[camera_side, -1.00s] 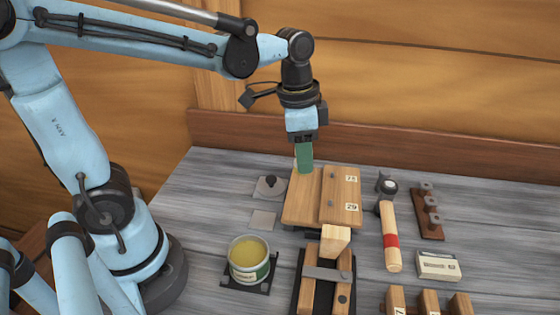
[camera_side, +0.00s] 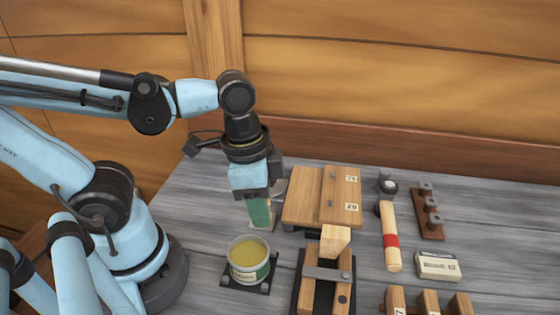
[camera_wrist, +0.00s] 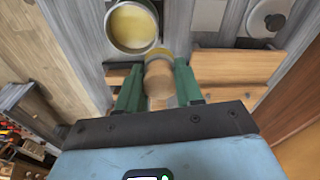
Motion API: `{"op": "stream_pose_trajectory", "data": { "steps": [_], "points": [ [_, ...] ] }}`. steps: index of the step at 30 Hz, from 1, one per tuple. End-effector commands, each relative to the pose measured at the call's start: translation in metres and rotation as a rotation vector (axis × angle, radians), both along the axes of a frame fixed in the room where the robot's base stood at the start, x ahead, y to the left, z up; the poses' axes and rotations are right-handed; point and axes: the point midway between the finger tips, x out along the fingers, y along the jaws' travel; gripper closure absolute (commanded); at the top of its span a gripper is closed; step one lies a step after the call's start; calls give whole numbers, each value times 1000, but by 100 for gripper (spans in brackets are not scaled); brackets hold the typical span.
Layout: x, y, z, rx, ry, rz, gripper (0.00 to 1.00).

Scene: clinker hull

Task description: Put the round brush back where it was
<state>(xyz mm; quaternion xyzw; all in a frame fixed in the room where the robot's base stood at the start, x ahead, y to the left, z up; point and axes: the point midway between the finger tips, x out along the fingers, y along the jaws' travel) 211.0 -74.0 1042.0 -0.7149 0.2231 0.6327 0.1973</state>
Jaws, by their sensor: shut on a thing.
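My gripper (camera_side: 261,213) is above the bench, just behind the pot in the side view. In the wrist view, its green fingers (camera_wrist: 158,85) are shut on the round brush (camera_wrist: 158,80), with its rounded wooden end and yellowish band showing between them. The brush is hidden behind the fingers in the side view, so I cannot tell whether it touches the bench. The open pot of yellow paste (camera_side: 249,259) stands on a dark base just in front of my gripper; it also shows in the wrist view (camera_wrist: 131,24).
Wooden blocks marked 78 and 29 (camera_side: 306,196) lie right of my gripper. A clamp holding wood (camera_side: 327,275), a mallet with a red band (camera_side: 390,237), a small box (camera_side: 438,265) and a pegged rack (camera_side: 428,212) stand farther right. A knobbed plate (camera_wrist: 268,20) is near.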

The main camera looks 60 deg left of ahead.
Motion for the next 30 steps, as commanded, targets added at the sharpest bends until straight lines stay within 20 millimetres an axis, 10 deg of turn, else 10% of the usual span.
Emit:
{"op": "stream_pose_trajectory", "data": {
  "steps": [15,30],
  "points": [
    [41,66,-45,0,-1,3,97],
    [45,74,-75,1,-1,-2,97]
  ]
}}
